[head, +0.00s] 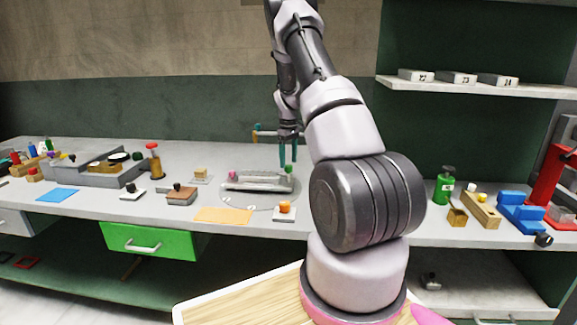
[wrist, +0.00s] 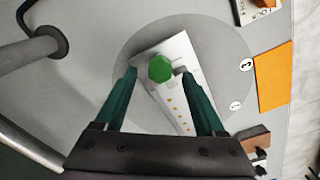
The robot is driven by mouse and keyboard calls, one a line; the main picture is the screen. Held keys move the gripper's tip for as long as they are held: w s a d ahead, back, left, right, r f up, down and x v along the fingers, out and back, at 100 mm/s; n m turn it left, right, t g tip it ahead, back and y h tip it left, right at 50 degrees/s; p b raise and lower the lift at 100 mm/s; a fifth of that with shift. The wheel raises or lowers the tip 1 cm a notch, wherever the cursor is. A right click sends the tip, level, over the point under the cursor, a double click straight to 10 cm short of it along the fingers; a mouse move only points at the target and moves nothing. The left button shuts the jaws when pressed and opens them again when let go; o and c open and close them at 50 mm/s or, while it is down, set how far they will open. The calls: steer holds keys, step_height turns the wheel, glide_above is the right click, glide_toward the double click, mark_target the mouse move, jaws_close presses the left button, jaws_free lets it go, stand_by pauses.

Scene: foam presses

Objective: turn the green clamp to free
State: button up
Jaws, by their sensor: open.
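The green clamp (wrist: 160,68) shows as a green knob at one end of a pale metal plate (wrist: 176,105) in the wrist view. In the head view the green clamp (head: 289,169) is at the right end of the grey press (head: 257,182). My gripper (head: 288,162) points down over it with its teal fingers apart. In the wrist view my gripper (wrist: 158,74) is open, with one finger on each side of the knob. I cannot tell whether either finger touches it. The far end of the plate is hidden by the gripper body.
A pink knob (head: 232,174) stands at the press's other end. An orange sheet (head: 223,215) and a white block with an orange knob (head: 285,210) lie in front. A grey bar with a round end (wrist: 46,42) is left in the wrist view.

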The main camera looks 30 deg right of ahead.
steer(key=shift+f, duration=1.35)
jaws_close()
